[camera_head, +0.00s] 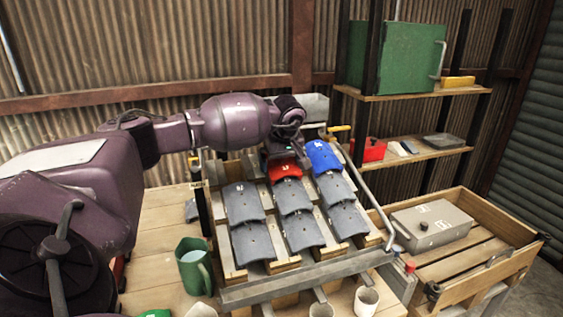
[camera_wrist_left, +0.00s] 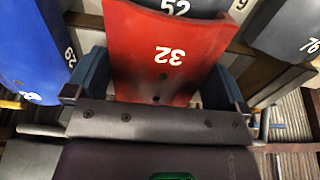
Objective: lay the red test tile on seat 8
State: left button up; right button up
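The red test tile (camera_head: 285,169) is at the top of the middle column of the sloped tile rack (camera_head: 300,277), its lower edge by the grey tile below. In the left wrist view the red tile (camera_wrist_left: 165,45) bears the number 32. My left gripper (camera_head: 280,152) is at the tile's upper end. Its two fingers (camera_wrist_left: 156,88) lie against the tile's two side edges with no clear gap, so it looks shut on it. Whether the tile rests fully on the rack is hidden. My right gripper is out of view.
A blue tile (camera_head: 323,157) lies right of the red one, and several grey tiles (camera_head: 301,230) fill the rows below. The rack's top left place is bare. A green jug (camera_head: 195,268) stands left, a wooden crate (camera_head: 480,273) right, and a metal rod (camera_head: 368,196) runs along the right side.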

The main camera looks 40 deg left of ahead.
pick_arm(q)
jog(key=shift+r, duration=0.15)
jog(key=v, duration=1)
jog(key=shift+r, duration=0.3)
jog(key=shift+d, duration=0.1)
